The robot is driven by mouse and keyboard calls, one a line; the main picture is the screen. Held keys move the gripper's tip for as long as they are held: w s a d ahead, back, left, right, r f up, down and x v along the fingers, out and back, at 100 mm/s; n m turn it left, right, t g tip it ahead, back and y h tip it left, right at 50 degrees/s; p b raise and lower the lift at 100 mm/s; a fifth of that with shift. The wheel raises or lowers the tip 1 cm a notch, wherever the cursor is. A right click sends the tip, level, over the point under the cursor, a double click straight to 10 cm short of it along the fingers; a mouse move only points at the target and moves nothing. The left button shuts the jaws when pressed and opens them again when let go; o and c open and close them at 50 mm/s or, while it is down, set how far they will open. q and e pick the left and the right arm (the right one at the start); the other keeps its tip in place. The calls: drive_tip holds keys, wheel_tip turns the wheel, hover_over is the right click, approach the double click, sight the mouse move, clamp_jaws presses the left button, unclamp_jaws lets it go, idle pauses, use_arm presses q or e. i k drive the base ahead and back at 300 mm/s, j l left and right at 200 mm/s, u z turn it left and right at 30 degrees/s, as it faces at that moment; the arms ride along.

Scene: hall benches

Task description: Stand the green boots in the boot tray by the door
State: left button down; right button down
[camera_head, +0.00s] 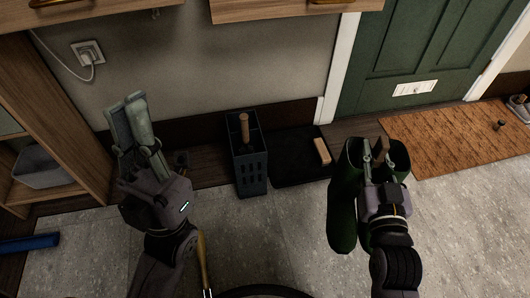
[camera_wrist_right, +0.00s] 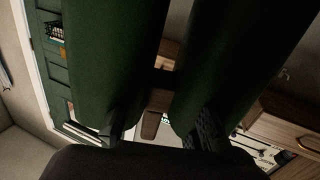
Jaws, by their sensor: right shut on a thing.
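The green boots (camera_head: 343,200) hang as a pair from my right gripper (camera_head: 374,151), in front of the tray's right end and above the floor. The gripper is shut at their tops. In the right wrist view the two dark green shafts (camera_wrist_right: 115,55) fill the middle, with a piece of wood between them. The black boot tray (camera_head: 288,172) lies on the floor against the wall, left of the door. A small wooden-topped block (camera_head: 322,151) sits at its right side. My left gripper (camera_head: 127,122) is raised at the left, away from the boots; its finger gap is unclear.
A brown doormat (camera_head: 455,135) lies before the green door (camera_head: 425,45). Shelving (camera_head: 50,110) stands at the left. Cabinets overhang the top. Grey floor in front is mostly clear.

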sight(293, 157)
drive_tip(key=i+l+u, duration=0.2)
drive_tip(key=u, duration=0.15)
drive_tip(key=i+l+u, duration=0.45)
drive_tip(key=l+u, duration=0.25)
drive_tip(key=i+l, duration=0.15)
drive_tip(key=l, duration=0.2)
drive_tip(key=i+l+u, duration=0.1)
drive_tip(key=l, duration=0.25)
drive_tip(key=i, duration=0.1)
